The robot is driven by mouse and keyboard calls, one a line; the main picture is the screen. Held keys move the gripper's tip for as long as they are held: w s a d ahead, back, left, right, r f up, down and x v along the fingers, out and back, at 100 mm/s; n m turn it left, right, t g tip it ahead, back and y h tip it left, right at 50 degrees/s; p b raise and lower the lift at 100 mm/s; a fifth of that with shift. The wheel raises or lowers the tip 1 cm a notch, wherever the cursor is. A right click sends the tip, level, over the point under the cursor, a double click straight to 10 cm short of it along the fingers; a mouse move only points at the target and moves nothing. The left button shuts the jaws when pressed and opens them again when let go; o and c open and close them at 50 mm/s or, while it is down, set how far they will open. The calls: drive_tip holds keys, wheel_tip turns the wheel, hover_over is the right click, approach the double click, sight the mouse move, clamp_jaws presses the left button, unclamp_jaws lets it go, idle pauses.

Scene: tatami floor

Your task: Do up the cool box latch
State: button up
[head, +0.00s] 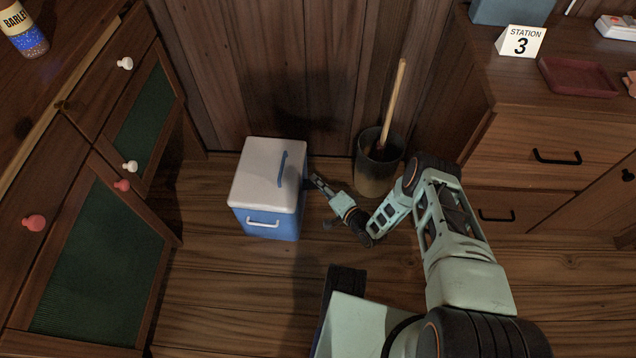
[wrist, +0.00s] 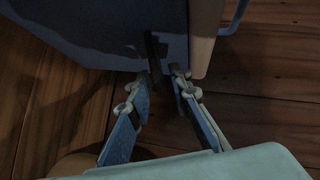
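The cool box (head: 268,218) stands upright on the floor, with a blue body and a pale lid (head: 262,163), which looks closed. In the wrist view, the box's dark blue side (wrist: 110,35) and pale lid edge (wrist: 204,38) fill the top. A dark narrow strip (wrist: 153,50), apparently the latch, sticks out from that side near the lid. My gripper (head: 317,181) is low at the box's right side. In the wrist view, its fingers (wrist: 158,84) are apart and empty, with the strip's end near the gap between their tips. I cannot tell whether they touch it.
A dark bucket (head: 376,175) with a wooden-handled tool stands right of the box, close behind my arm. Cabinets (head: 100,240) line the left, and a drawer unit (head: 540,150) stands at the right. The floor (head: 220,310) in front of the box is clear.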

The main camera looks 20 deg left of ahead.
sight(311, 183)
clamp_jaws()
drive_tip(key=shift+r, duration=0.1)
drive_tip(key=r+h+p, duration=0.1)
drive_tip(key=n+h+p, duration=0.1)
drive_tip(key=p, duration=0.1)
drive_tip(key=shift+s+a+r+n+g, duration=0.1)
drive_tip(key=shift+a+r+n+g, duration=0.2)
drive_tip(key=shift+a+r+g, duration=0.1)
drive_tip(key=h+p, duration=0.1)
drive_tip(key=a+n+h+p, duration=0.1)
drive_tip(key=shift+s+r+p, duration=0.1)
drive_tip(key=shift+r+p, duration=0.25)
drive_tip(key=shift+p, duration=0.05)
drive_tip(key=shift+a+r+n+h+p, duration=0.1)
drive_tip(key=shift+a+n+h+p, duration=0.15)
drive_tip(key=shift+n+h+p, duration=0.45)
